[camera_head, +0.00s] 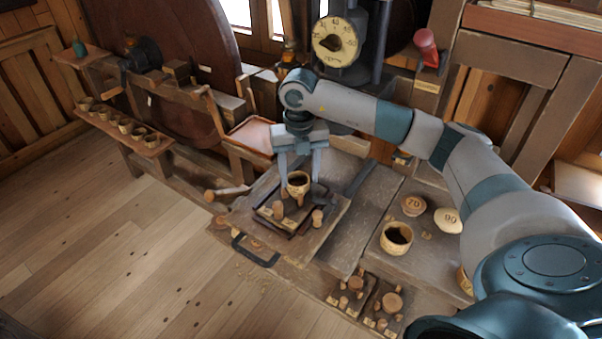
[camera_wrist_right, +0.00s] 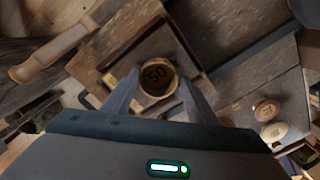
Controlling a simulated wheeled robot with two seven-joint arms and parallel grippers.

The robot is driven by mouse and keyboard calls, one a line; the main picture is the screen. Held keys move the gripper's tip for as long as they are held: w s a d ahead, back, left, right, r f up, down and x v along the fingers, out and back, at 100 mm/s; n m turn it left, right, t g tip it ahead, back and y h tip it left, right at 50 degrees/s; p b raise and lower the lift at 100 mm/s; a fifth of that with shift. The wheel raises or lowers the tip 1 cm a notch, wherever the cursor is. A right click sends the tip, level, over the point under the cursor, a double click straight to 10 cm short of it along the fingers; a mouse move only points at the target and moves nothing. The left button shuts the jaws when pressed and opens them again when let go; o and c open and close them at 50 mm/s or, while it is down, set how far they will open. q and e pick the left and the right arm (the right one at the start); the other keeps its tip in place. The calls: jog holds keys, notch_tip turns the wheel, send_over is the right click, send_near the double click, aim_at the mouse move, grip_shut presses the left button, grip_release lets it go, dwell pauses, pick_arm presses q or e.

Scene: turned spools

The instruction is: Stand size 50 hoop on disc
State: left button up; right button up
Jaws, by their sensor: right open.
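A small pale wooden hoop (camera_head: 298,183) is at the dark tray on the bench board, between the fingertips of my right gripper (camera_head: 299,176). In the right wrist view the hoop (camera_wrist_right: 158,95) rings a dark round face marked 50 (camera_wrist_right: 157,74). I cannot tell whether that face is a disc beneath it or the hoop's own inside. My right gripper's fingers (camera_wrist_right: 158,88) stand apart on either side of the hoop. I cannot tell whether they touch it. My left gripper is out of view.
To the right are discs marked 70 (camera_head: 413,205) and 90 (camera_head: 447,220) and a larger hoop (camera_head: 396,238). Small peg boards (camera_head: 349,293) stand at the front. Several cups (camera_head: 125,126) line a left shelf.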

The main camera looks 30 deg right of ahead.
jog(key=shift+a+r+p, duration=0.1)
jog(key=shift+a+p, duration=0.25)
jog(key=shift+p, duration=0.2)
jog(key=r+b, duration=0.2)
jog(key=r, duration=0.2)
jog(key=shift+w+a+b, duration=0.15)
jog(key=shift+w+b, duration=0.1)
jog(key=shift+b, duration=0.15)
notch_tip(320, 180, up, 8)
jog(key=b, duration=0.2)
jog(key=shift+s+d+r, duration=0.15)
jog(key=shift+d, duration=0.15)
